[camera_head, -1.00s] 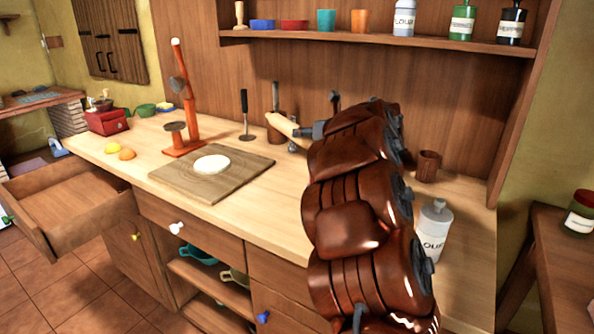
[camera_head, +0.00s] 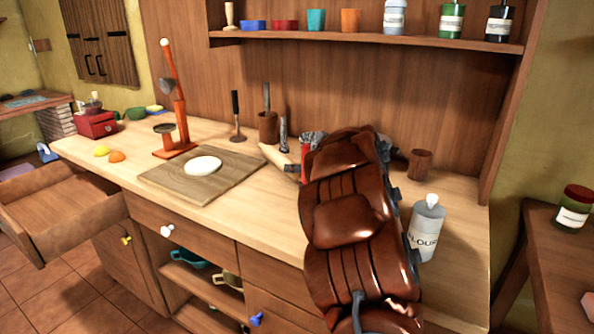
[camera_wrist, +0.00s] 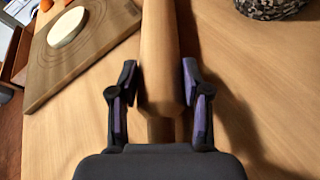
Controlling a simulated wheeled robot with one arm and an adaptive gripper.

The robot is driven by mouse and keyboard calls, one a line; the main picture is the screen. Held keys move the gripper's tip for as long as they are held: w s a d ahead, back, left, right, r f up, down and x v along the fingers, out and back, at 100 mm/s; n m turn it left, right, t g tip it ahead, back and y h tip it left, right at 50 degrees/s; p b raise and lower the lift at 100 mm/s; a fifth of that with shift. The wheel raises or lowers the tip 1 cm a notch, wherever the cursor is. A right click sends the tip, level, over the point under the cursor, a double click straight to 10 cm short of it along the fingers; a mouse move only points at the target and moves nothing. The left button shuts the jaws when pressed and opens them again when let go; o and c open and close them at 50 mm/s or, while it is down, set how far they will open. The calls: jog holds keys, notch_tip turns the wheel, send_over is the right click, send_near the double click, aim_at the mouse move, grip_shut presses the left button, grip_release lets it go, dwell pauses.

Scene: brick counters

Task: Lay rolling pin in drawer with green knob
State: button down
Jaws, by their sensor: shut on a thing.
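The light wooden rolling pin (camera_wrist: 160,50) lies between the fingers of my gripper (camera_wrist: 158,90), which is shut on it near its handle end. In the head view one end of the pin (camera_head: 271,154) shows past my arm, over the counter, and the rest is hidden. I cannot tell how high it is above the counter. The open drawer (camera_head: 65,208) stands pulled out at the left, empty where I can see into it. Its front is cut off by the picture edge and its green knob is out of view.
The cutting board (camera_head: 170,187) with pale dough (camera_head: 203,166) lies left of the pin. An orange stand (camera_head: 180,125) rises behind it. A flour bottle (camera_head: 427,228) stands right of my arm. A utensil holder (camera_head: 268,127) is by the back wall.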

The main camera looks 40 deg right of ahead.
jog(key=shift+f, duration=0.1)
jog(key=c, duration=0.5)
grip_release()
